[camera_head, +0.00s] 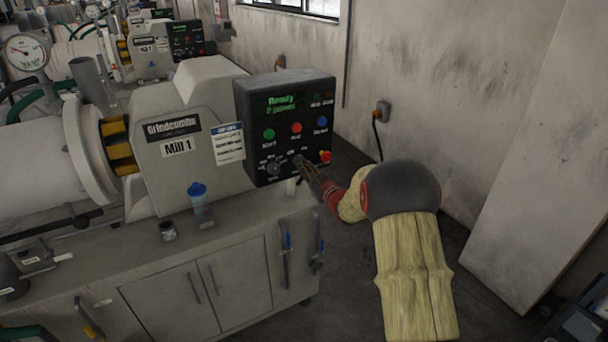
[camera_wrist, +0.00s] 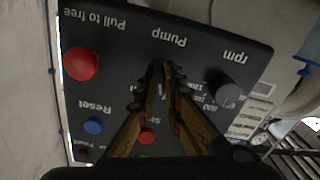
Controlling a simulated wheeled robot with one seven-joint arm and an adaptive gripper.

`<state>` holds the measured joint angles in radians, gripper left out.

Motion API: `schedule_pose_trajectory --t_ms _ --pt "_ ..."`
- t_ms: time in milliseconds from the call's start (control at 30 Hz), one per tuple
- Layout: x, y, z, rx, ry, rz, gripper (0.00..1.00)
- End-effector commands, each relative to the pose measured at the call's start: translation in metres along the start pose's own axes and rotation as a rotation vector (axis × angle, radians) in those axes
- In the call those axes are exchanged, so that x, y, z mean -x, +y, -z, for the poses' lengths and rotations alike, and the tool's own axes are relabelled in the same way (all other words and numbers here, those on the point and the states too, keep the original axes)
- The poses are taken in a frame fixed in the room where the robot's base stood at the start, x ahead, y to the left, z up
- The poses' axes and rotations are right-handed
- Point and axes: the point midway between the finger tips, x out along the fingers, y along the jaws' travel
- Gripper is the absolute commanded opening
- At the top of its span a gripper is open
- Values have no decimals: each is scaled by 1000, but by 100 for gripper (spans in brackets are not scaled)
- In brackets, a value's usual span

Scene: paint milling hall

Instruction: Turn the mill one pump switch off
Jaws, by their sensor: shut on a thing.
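The mill one control panel (camera_head: 285,112) is a dark box on the Mill 1 housing (camera_head: 190,150), with a green display reading "Ready". In the wrist view the panel (camera_wrist: 215,58) appears upside down. The pump switch (camera_head: 297,160) is at the panel's lower middle, mostly covered by my fingers. In the wrist view only a dark bit of the pump switch (camera_wrist: 157,66) shows, beside the "Pump" label. My gripper (camera_head: 304,166) is shut on it, and its fingertips (camera_wrist: 158,75) meet there. Which way the switch points is hidden.
Near the switch are the rpm knob (camera_wrist: 229,92), the red pull-to-free button (camera_wrist: 81,64) and the blue reset button (camera_wrist: 93,126). A blue-capped bottle (camera_head: 200,207) and a small can (camera_head: 168,231) stand on the bench.

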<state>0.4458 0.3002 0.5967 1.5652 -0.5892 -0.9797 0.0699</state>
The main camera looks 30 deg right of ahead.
Motion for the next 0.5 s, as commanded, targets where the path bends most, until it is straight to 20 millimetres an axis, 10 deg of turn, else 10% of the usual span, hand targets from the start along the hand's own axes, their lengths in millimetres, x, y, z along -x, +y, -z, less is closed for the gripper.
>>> schedule_pose_trajectory --t_ms 500 --pt "0 0 0 235 0 0 0"
